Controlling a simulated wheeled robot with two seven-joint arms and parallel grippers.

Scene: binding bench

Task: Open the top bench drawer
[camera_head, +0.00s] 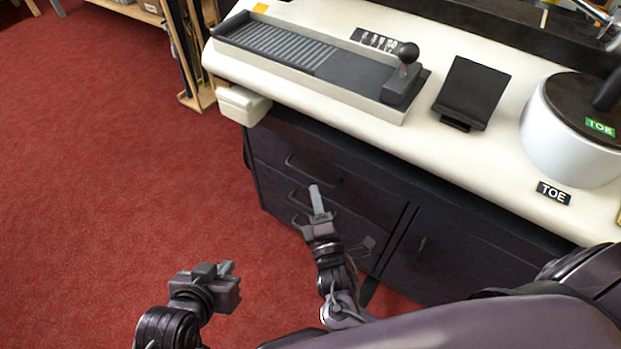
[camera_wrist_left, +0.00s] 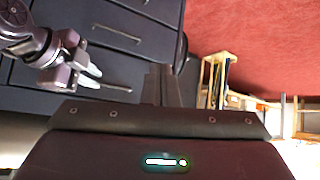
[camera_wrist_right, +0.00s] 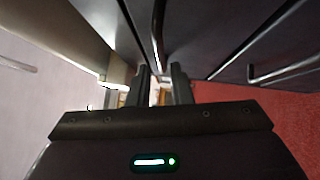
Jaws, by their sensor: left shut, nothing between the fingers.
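The dark bench drawers are stacked under the worktop, and the top drawer (camera_head: 276,153) looks closed. Its bar handle (camera_head: 307,171) shows in the head view, and in the right wrist view the bar (camera_wrist_right: 157,38) lies near the line between my fingertips. My right gripper (camera_head: 317,192) is in front of the drawers, just below that handle in the picture. Its fingers (camera_wrist_right: 160,84) are apart with nothing between them; whether they touch the handle I cannot tell. My left gripper (camera_head: 228,268) is over the carpet, away from the bench, with its fingers (camera_wrist_left: 160,84) together and empty.
The lower drawer handle (camera_head: 299,200) sits below the top one. A cupboard door (camera_head: 440,255) is to the right. The cream worktop (camera_head: 480,140) overhangs the drawers and carries a grey lever unit (camera_head: 330,70). Red carpet (camera_head: 110,150) is clear at left.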

